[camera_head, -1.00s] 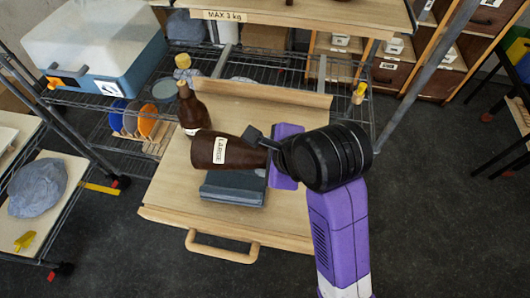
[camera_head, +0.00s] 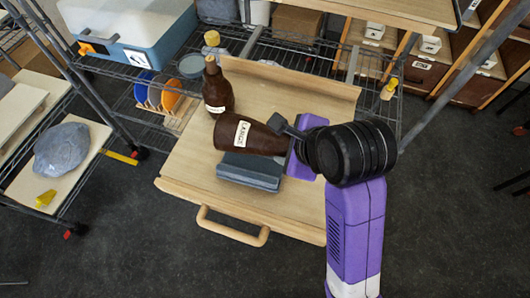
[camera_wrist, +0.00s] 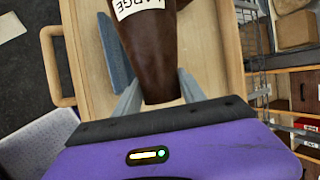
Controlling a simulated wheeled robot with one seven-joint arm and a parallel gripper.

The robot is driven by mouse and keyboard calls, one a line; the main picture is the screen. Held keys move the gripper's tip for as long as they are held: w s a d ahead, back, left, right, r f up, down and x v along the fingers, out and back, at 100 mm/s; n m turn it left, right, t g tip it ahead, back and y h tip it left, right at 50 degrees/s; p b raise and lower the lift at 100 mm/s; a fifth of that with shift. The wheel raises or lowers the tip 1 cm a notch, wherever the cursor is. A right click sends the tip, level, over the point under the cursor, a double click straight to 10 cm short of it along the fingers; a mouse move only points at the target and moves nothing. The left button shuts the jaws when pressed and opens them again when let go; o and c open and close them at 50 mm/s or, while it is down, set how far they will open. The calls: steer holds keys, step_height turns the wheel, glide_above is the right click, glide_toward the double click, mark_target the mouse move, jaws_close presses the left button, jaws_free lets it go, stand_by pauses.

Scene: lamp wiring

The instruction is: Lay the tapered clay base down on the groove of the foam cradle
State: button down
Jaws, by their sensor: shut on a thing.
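The tapered clay base (camera_head: 225,136) is dark brown with a white LARGE label. It lies on its side in the air, wide end to the left, and fills the middle of the wrist view (camera_wrist: 152,55). My gripper (camera_head: 284,131) is shut on its narrow right end, with a finger on each side in the wrist view (camera_wrist: 158,92). The blue-grey foam cradle (camera_head: 250,175) lies on the wooden tray just below the base in the head view. It shows left of the base in the wrist view (camera_wrist: 117,58). The base hides its groove; I cannot tell whether they touch.
A brown bottle (camera_head: 217,92) with a tan cap stands upright on the tray (camera_head: 195,165), just behind the base's wide end. The tray has a raised back edge and a front handle (camera_head: 232,227). Orange and blue discs (camera_head: 170,92) stand in a rack to the left.

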mark_target(262, 172)
steer(key=shift+f, duration=0.1)
stand_by(0.7)
steer(key=shift+f+b, duration=2)
steer(key=shift+f, duration=1.5)
steer(key=c, duration=0.8)
jaws_free()
steer(key=shift+o, duration=1)
steer(key=shift+b, duration=0.3)
steer(key=shift+s+f, duration=0.1)
steer(key=shift+f, duration=0.15)
steer(key=shift+r, duration=0.1)
